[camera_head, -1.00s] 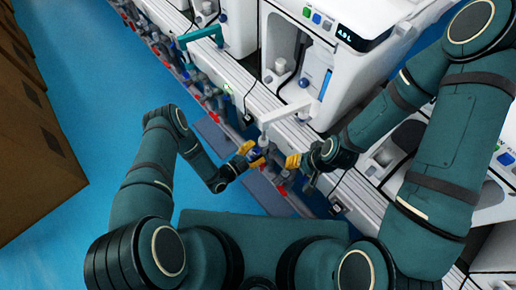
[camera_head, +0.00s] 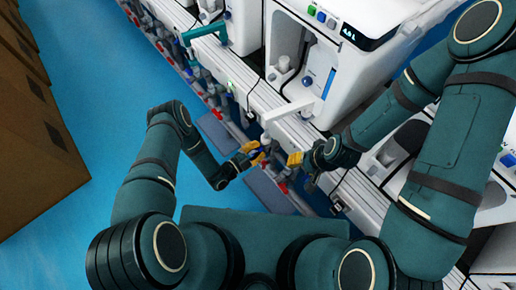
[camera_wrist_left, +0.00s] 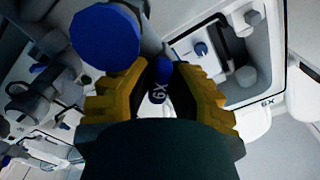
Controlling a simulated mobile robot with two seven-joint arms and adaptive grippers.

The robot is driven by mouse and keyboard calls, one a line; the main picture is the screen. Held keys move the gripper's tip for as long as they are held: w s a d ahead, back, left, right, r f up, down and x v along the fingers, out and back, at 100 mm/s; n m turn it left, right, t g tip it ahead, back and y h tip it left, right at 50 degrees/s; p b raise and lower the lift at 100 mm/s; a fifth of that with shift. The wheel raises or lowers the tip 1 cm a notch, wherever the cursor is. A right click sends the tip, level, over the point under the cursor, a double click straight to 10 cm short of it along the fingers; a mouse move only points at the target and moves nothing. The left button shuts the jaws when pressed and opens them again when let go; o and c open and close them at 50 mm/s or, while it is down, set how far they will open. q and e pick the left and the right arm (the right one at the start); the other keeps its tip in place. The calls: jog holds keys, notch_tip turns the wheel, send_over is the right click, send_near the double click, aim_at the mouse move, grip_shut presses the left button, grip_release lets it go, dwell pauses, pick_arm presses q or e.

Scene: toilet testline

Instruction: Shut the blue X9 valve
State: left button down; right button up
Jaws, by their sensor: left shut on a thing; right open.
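In the head view my left gripper (camera_head: 255,154) is at the pipe row below the white machine, and the valve is mostly hidden there. My right gripper (camera_head: 294,160) is open, a little to the right of the left one, beside the bench edge.
A round blue knob (camera_wrist_left: 105,38) is close to the left gripper's fingers. A white machine (camera_head: 318,60) with a display stands on the bench behind. Other valves with red handles (camera_head: 222,114) line the pipe row. Blue floor (camera_head: 110,120) lies open at left; brown boxes (camera_head: 35,140) stand beyond.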

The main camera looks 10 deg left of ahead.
pick_arm(q)
jog(key=c, duration=0.9)
grip_release()
jog(key=shift+r, duration=0.1)
notch_tip(320, 180, up, 10)
jog(key=shift+f, duration=0.1)
